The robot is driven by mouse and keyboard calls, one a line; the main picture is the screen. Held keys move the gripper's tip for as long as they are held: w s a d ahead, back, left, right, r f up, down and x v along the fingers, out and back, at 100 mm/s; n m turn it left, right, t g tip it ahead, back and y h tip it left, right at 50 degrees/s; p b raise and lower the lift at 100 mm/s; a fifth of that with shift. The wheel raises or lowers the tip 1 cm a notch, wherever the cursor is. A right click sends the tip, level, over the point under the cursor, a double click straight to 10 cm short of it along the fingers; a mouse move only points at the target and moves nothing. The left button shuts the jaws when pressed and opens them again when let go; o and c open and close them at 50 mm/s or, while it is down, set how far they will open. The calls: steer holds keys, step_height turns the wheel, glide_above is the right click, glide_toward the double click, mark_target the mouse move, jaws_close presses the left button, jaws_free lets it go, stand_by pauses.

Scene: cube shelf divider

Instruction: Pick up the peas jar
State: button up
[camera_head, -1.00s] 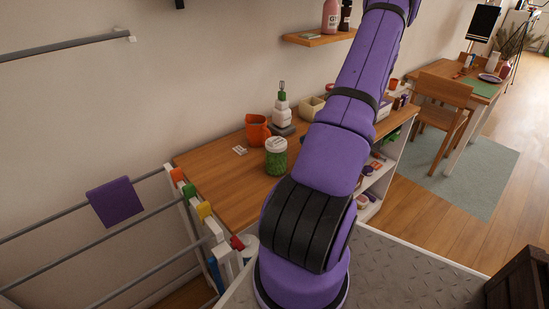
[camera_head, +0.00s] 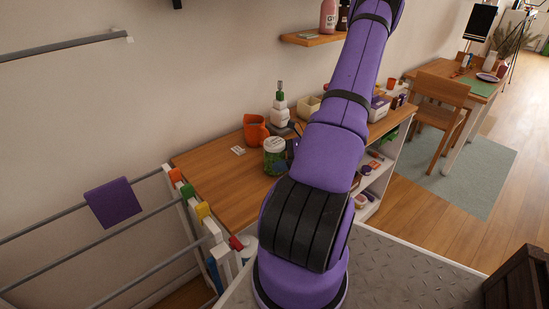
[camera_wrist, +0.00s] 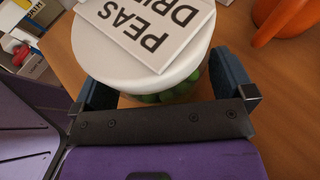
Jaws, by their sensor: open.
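The peas jar (camera_head: 274,145) stands upright on the wooden desk. It has a white lid and green contents. In the wrist view its white lid (camera_wrist: 92,48) fills the upper middle, with a label reading PEAS and a partly cut-off second word; a little green shows below it. My gripper (camera_wrist: 165,78) is open, with one dark blue finger on each side of the jar just below the lid. I cannot tell whether the fingers touch it. In the head view, dark finger parts cover some of the jar's body, and my arm hides most of the gripper.
An orange pitcher (camera_head: 255,131) stands close behind the jar, to its left. A white bottle with a green top (camera_head: 280,112) is behind it. A small card (camera_head: 238,150) lies on the desk (camera_head: 212,168). The desk's left part is clear.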

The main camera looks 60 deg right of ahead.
mark_target(279, 148)
steer(key=c, duration=1.1)
steer(key=shift+o, duration=0.2)
steer(key=shift+r, duration=0.1)
steer(key=shift+r, duration=1.8)
steer(key=s+a+r, duration=0.1)
steer(key=s+a, duration=0.8)
steer(key=a, duration=0.3)
steer(key=shift+s+a+r, duration=0.15)
steer(key=shift+s+a, duration=0.2)
steer(key=shift+s, duration=0.05)
